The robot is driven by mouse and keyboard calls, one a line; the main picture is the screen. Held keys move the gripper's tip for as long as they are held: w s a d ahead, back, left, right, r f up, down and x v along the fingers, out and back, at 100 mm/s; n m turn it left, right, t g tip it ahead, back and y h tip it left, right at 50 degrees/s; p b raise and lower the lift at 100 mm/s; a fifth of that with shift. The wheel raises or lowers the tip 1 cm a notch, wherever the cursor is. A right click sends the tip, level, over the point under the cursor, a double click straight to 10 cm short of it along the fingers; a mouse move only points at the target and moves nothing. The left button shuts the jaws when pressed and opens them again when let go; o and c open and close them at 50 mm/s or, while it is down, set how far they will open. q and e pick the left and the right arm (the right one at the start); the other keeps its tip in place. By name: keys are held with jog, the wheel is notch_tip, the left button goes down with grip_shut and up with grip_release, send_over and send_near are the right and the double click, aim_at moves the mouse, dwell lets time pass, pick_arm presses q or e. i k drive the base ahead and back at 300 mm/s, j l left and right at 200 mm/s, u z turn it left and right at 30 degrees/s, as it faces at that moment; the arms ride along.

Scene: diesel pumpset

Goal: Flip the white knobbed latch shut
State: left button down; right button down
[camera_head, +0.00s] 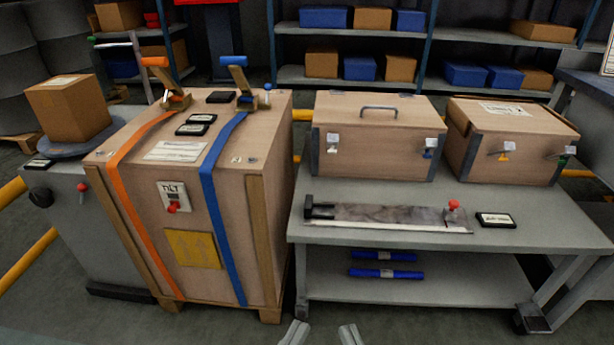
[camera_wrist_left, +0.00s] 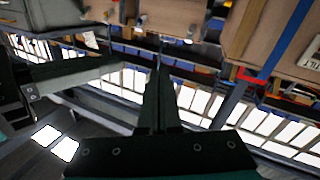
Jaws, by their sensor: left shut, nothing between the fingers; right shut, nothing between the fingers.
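The latch with the white knob (camera_head: 332,149) is on the front left of the middle wooden case (camera_head: 378,165), just below the lid line. Its lever is too small to tell its exact angle. A blue-knobbed latch (camera_head: 428,153) is on the same case's front right. My left gripper (camera_head: 295,333) is at the bottom edge of the head view, well below the case and apart from it. It is shut and empty, and its closed fingers show in the left wrist view (camera_wrist_left: 159,95). My right gripper (camera_head: 349,334) is beside it, also shut and empty.
The case stands on a grey workbench (camera_head: 450,239). In front lie a long metal fixture with a red knob (camera_head: 454,205) and a dark label block (camera_head: 496,219). A tall strapped crate (camera_head: 236,260) stands left.

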aim_at(333, 139)
jog(key=i+j, duration=0.35)
jog(key=i, duration=0.15)
jog(key=i+j, duration=0.35)
jog(key=i, duration=0.2)
jog(key=z, duration=0.05)
